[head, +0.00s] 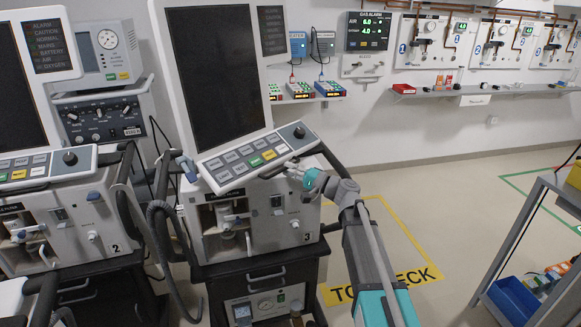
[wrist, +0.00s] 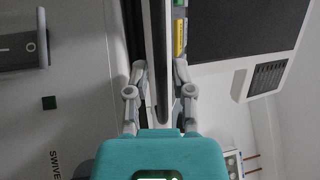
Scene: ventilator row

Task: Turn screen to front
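The screen (head: 222,75) of the ventilator marked 3 is a dark upright panel in a white frame, with an alarm list at its right side and a slanted key panel (head: 245,158) with a knob along its bottom. It sits turned and tilted on the ventilator body (head: 255,220). My gripper (head: 300,172) is at the right lower end of the key panel. In the wrist view, the fingers of my gripper (wrist: 160,68) lie on both sides of the panel edge (wrist: 158,50), close against it. The exact contact is partly hidden. The dark screen face (wrist: 240,28) is at the right there.
The ventilator marked 2 (head: 65,210) stands close on the left, with hoses between. A wall shelf (head: 480,91) and gas panels are behind. A cart (head: 525,240) with bins stands at the right. Yellow-marked floor (head: 400,245) between is clear apart from my arm.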

